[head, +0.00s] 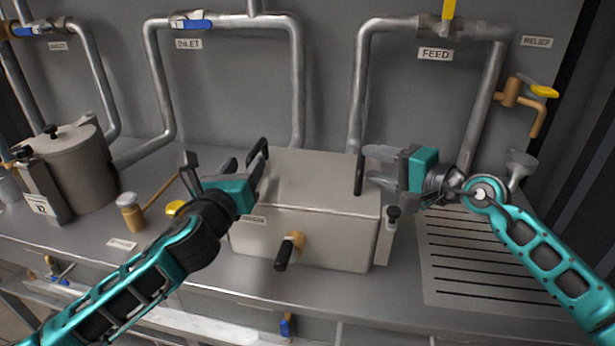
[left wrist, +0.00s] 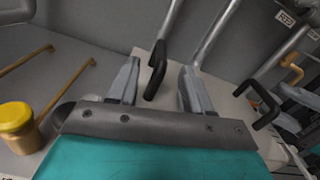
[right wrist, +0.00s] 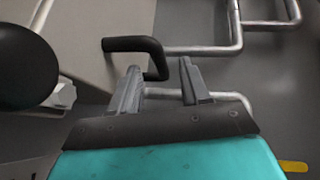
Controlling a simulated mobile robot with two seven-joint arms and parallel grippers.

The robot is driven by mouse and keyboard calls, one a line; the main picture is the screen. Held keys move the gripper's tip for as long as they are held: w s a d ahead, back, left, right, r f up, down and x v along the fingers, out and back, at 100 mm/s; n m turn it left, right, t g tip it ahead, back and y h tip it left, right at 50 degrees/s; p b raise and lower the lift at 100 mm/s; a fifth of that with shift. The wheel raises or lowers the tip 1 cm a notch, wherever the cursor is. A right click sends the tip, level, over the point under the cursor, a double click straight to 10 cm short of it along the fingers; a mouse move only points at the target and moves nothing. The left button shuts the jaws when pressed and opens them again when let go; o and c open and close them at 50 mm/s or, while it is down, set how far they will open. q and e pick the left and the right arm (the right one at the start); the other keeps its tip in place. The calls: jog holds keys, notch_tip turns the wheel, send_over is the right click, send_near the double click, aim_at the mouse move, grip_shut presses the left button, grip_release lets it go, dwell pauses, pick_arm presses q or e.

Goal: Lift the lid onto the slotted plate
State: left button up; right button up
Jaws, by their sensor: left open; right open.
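The grey lid (head: 310,178) sits on the boxy tank (head: 305,240) in the middle of the bench, with an upright black handle at each end. The left handle (head: 258,152) also shows in the left wrist view (left wrist: 155,75), between the finger lines. My left gripper (head: 228,168) is open beside it. The right handle (head: 359,175) also shows in the right wrist view (right wrist: 140,44), its near end between the finger lines. My right gripper (head: 372,165) is open just right of it. Contact cannot be told. The slotted plate (head: 425,270) lies bare on the bench at right.
A round pot (head: 75,170) and a yellow-capped jar (head: 131,212) stand at left. A black-handled tap (head: 290,250) sticks out from the tank's front. A grey funnel (head: 520,165) stands behind the plate. Pipes (head: 355,90) run along the back wall.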

aim_at(250, 158)
pick_arm(q)
jog(key=shift+w+d, duration=0.2)
jog(key=shift+w, duration=1.25)
jog(key=shift+w+d, duration=0.15)
jog(key=shift+w, duration=1.3)
pick_arm(e)
jog(key=shift+x, duration=2.95)
pick_arm(q)
grip_shut()
pick_arm(e)
grip_shut()
pick_arm(q)
jog(key=shift+d+r, duration=0.1)
jog(key=shift+r, duration=0.15)
pick_arm(e)
jog(key=shift+r, duration=0.25)
